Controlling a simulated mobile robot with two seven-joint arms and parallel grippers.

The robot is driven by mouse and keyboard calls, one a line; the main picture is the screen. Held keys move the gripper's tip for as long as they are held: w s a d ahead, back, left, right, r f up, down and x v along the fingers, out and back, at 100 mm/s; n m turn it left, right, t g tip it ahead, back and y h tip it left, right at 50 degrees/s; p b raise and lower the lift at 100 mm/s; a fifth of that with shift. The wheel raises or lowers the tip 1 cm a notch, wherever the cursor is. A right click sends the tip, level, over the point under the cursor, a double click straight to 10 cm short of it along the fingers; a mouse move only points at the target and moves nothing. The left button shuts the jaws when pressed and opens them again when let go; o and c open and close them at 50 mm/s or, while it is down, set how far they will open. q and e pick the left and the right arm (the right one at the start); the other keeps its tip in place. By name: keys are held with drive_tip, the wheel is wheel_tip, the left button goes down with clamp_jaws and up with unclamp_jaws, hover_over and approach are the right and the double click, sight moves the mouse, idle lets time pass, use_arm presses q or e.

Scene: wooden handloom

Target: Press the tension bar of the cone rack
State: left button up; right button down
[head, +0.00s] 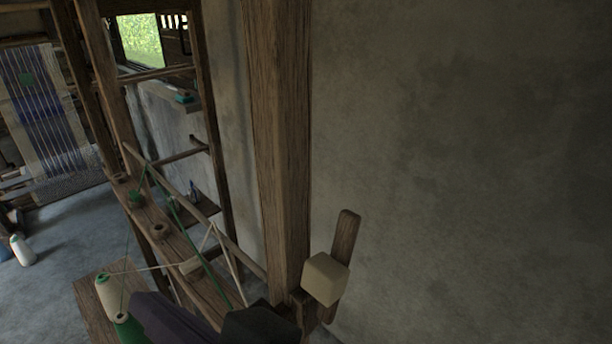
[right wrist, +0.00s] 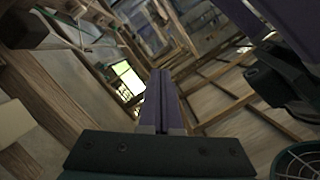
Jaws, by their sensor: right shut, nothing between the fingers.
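The cone rack (head: 205,290) runs diagonally beside a thick post, with pale and green threads over it. A long thin rod (head: 232,247) lies along it. A wooden lever (head: 347,232) with a pale block (head: 325,279) stands right of the post; the block also shows in the right wrist view (right wrist: 12,122). I cannot tell whether the rod or the lever is the tension bar. My right gripper (head: 142,300) is low in the head view, its purple fingers pointing left, near a cone and left of the block. Its fingers (right wrist: 160,98) are together and empty.
A thick wooden post (head: 280,150) and a bare wall (head: 460,150) bound the right side. A white cone (head: 109,296) and a green cone (head: 130,330) stand at lower left. A loom with striped cloth (head: 45,105) is farther back. Open floor (head: 70,240) lies left.

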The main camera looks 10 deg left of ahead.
drive_tip(key=shift+d, duration=0.1)
drive_tip(key=v, duration=0.9)
drive_tip(key=shift+s+d+b, duration=0.2)
drive_tip(key=shift+d+b, duration=0.15)
drive_tip(key=shift+r, duration=0.15)
